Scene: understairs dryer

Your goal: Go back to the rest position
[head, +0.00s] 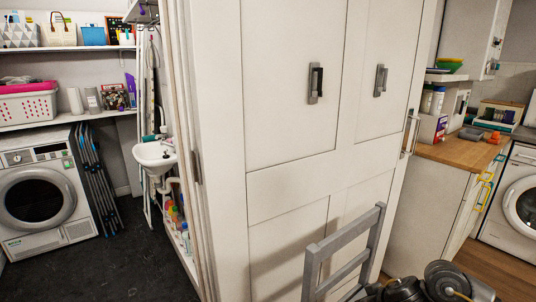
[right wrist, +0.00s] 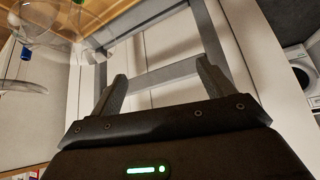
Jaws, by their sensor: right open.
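My right gripper (right wrist: 162,85) shows in the right wrist view with its two dark fingers spread apart and nothing held between them. Beyond the fingers are the grey bars of a chair (right wrist: 160,76); I cannot tell whether the fingers touch it. In the head view the chair's grey back (head: 345,262) stands at the bottom, in front of the white panelled door. Dark joints of my right arm show at the bottom right, beside the chair; the gripper itself is not clear there. My left gripper is in neither view.
A white panelled door (head: 290,110) fills the middle. A dryer (head: 40,200), a folded rack (head: 95,180) and a sink (head: 155,157) are on the left. A wooden counter (head: 455,150) and a washing machine (head: 515,205) are on the right. Dark floor (head: 110,265) is clear at left.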

